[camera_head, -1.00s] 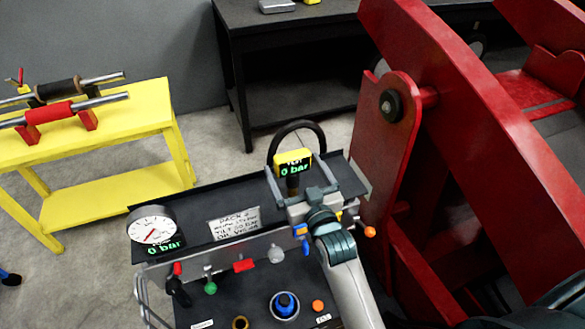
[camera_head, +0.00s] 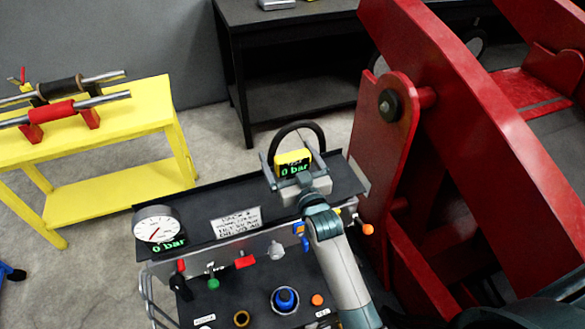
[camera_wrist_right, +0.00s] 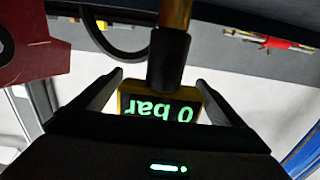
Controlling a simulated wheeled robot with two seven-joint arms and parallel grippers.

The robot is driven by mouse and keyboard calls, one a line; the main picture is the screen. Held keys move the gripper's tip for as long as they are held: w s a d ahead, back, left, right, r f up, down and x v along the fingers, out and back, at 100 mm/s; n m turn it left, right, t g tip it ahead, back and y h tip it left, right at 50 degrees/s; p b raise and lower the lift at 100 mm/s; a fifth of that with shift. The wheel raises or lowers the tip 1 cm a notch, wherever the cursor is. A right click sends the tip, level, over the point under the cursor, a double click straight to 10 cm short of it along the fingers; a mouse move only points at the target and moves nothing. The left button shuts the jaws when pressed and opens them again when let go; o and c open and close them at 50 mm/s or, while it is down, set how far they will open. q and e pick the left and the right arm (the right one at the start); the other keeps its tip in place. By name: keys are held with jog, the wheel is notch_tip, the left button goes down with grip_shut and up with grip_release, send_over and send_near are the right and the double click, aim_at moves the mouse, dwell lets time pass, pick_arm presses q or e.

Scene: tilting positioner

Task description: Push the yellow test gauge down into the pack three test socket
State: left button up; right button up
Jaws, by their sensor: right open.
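The yellow test gauge (camera_head: 293,160) shows a green "0 bar" display and stands at the back right of the black console. My right gripper (camera_head: 291,157) is open, with one finger on each side of the gauge. In the right wrist view the gauge (camera_wrist_right: 160,104) appears upside down between the two spread fingers (camera_wrist_right: 160,84), with gaps at its sides. A black collar (camera_wrist_right: 168,60) and a brass stem adjoin the gauge there. The gripper hides the gauge's lower part in the head view, and I cannot make out the socket. My left gripper is not in view.
A black hose (camera_head: 299,124) loops behind the gauge. A round dial (camera_head: 157,228) and a written card (camera_head: 237,222) are on the console's left part, with coloured valves and knobs in front. A large red frame (camera_head: 385,150) stands close on the right.

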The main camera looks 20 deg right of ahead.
jog(key=c, duration=1.4)
jog(key=shift+r, duration=0.1)
jog(key=s+d+r+b, duration=0.1)
jog(key=s+d+r, duration=0.1)
jog(key=d+r, duration=0.1)
jog(key=s+d+r+b, duration=0.2)
jog(key=s+d+r, duration=0.1)
jog(key=r, duration=0.1)
jog(key=s+d+r+b, duration=0.1)
jog(key=s+d+r, duration=0.1)
jog(key=d+r, duration=0.1)
jog(key=shift+s+r, duration=0.25)
jog(key=shift+r, duration=0.2)
jog(key=shift+a+f+b, duration=0.1)
jog(key=shift+b, duration=0.2)
